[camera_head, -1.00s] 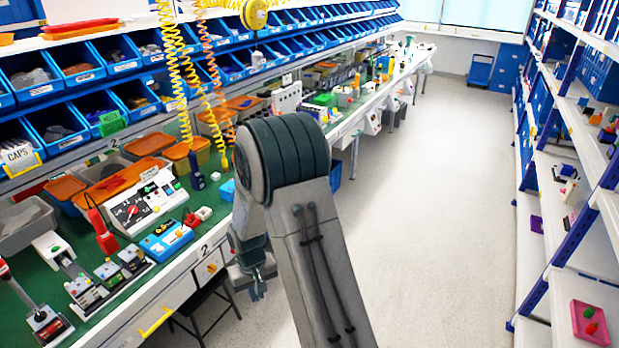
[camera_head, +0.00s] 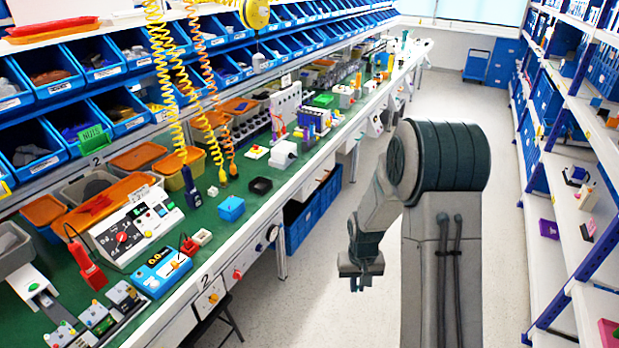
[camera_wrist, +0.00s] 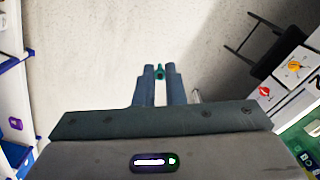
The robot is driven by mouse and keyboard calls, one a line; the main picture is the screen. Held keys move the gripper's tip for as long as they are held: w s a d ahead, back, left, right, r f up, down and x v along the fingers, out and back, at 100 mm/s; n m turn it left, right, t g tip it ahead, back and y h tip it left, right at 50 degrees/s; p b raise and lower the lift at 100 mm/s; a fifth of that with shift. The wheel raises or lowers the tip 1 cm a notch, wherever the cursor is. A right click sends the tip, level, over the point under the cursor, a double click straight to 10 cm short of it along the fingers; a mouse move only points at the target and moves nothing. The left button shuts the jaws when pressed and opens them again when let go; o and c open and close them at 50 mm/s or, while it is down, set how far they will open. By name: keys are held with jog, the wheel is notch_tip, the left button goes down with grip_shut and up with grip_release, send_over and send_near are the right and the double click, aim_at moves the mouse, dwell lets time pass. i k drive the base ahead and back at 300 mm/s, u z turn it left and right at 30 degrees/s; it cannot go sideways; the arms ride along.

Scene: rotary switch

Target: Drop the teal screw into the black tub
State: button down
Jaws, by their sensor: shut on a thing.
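My gripper (camera_head: 360,283) hangs over the aisle floor, to the right of the bench and apart from it. In the wrist view my gripper (camera_wrist: 159,78) is shut on the teal screw (camera_wrist: 160,70), whose teal end shows between the fingertips. The screw cannot be made out in the head view. A small open black tub (camera_head: 261,186) sits on the green bench top near the front edge, to the left of and beyond my gripper. Its inside looks empty.
Yellow coiled cords (camera_head: 190,90) hang over the bench. A blue crate (camera_head: 313,211) is under the bench.

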aim_at(260, 186)
jog(key=z, duration=0.6)
jog(key=i, duration=1)
jog(key=u, duration=0.45)
jog(key=i, duration=0.8)
jog(key=u, duration=0.8)
